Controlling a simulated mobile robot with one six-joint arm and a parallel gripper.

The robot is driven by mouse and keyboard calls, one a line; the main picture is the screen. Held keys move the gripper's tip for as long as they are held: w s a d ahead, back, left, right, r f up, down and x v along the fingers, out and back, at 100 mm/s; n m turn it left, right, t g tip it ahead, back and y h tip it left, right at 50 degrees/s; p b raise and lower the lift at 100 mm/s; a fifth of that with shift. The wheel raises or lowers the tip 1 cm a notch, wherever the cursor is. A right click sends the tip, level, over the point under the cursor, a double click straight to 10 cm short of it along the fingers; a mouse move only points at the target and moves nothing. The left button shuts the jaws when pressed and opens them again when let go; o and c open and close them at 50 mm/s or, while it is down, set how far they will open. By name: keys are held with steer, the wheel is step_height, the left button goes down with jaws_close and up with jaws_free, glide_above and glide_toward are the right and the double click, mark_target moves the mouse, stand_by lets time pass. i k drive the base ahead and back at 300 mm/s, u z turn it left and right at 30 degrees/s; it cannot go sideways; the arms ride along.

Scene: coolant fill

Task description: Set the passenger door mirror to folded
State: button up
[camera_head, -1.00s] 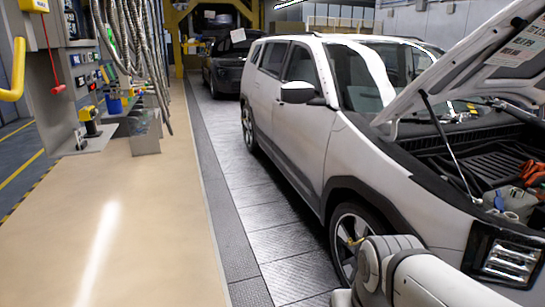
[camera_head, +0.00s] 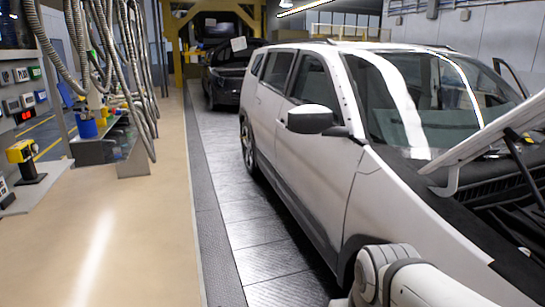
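The door mirror (camera_head: 310,119) on the near side of the white car (camera_head: 300,165) has a white cap and a dark lower part. It sticks out from the front door, so it looks unfolded. My arm (camera_head: 400,280) shows at the bottom right, in front of the car's front wheel arch. My gripper is outside the picture. A clear gap lies between the visible arm link and the mirror.
The car's hood (camera_head: 500,140) stands raised at the right. A dark car (camera_head: 232,72) is parked behind. A workbench (camera_head: 105,140) with hanging hoses (camera_head: 125,60) runs along the left. The tan floor strip (camera_head: 130,230) is clear.

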mark_target(310, 118)
steer(key=i, duration=1.6)
steer(key=u, duration=0.05)
